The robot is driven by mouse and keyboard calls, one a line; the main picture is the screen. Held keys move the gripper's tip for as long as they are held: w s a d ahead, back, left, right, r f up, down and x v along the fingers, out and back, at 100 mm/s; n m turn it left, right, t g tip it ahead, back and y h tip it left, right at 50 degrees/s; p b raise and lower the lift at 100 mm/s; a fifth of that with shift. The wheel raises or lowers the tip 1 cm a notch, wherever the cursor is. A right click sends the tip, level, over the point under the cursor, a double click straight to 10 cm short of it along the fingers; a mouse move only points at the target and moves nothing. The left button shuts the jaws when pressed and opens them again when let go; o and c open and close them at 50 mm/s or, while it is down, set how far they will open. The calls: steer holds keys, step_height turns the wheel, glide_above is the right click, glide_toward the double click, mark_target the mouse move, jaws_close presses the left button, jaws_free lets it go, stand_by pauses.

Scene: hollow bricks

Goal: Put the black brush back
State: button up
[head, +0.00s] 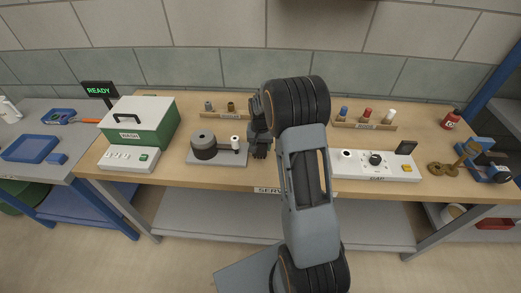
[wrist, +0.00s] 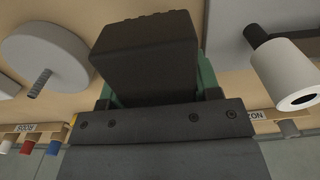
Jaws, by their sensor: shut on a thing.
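My gripper (head: 260,130) is at the end of my arm, over the back middle of the workbench, just right of a grey fixture. In the wrist view it is shut on a dark block, which looks like the black brush (wrist: 147,50). Green parts show at both sides of the block. The brush's far side and any bristles are hidden. In the head view the brush cannot be told apart from my dark gripper.
The grey fixture (head: 217,159) has a dark drum and a small white cylinder (head: 235,142). A rack with coloured pegs (head: 364,125) and a white control panel (head: 374,166) stand to the right. A green box (head: 143,126) stands left. My arm covers the bench's middle.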

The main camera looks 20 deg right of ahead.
steer(key=shift+w+f, duration=0.1)
steer(key=shift+f, duration=1.5)
steer(key=shift+f, duration=0.1)
steer(key=o, duration=0.6)
